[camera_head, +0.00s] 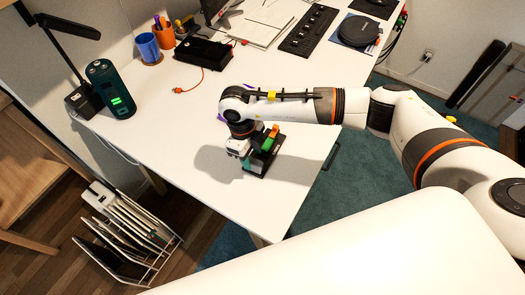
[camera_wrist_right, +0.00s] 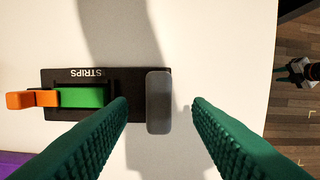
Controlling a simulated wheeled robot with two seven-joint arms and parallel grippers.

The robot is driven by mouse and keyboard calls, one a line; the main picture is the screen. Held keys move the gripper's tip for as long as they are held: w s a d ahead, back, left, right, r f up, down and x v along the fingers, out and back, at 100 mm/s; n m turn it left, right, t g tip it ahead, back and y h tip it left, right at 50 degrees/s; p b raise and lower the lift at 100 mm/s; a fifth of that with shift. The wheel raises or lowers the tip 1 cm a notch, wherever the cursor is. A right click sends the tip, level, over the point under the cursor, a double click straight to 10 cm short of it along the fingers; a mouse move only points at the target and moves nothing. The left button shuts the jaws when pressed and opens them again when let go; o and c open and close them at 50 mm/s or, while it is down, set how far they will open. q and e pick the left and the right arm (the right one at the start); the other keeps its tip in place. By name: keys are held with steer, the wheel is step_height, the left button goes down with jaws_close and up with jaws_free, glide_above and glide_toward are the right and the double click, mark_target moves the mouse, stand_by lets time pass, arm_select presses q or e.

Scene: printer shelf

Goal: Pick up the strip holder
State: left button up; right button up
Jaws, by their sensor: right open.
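The strip holder (camera_head: 257,163) is a small black holder with green and orange parts on the white desk near its right edge. In the right wrist view the strip holder (camera_wrist_right: 100,75) lies below the camera, with a "STRIPS" label, a green piece, an orange end at left and a grey upright block at right. My right gripper (camera_head: 241,156) is beside it in the head view. In the right wrist view its green fingers (camera_wrist_right: 160,102) are apart, with the grey block between their tips and nearer the left finger. Nothing is gripped.
On the desk (camera_head: 180,140) stand a dark green device (camera_head: 110,92), a blue cup (camera_head: 148,48), an orange cup (camera_head: 164,36), a black box (camera_head: 204,53) and a keyboard (camera_head: 307,30). A file rack (camera_head: 125,225) stands on the floor. The desk's middle is mostly clear.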

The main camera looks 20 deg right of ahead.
mark_target(253, 160)
steer(key=shift+s+d+f+p, duration=0.1)
steer(key=shift+d+f+p, duration=0.05)
steer(key=shift+f, duration=0.5)
steer(key=shift+s+d+f+p, duration=0.1)
steer(key=shift+f+p, duration=0.05)
steer(key=shift+f, duration=1)
jaws_close()
arm_select(q)
steer(key=shift+w+r, duration=0.25)
steer(key=shift+r, duration=0.35)
arm_select(e)
steer(key=shift+r, duration=0.1)
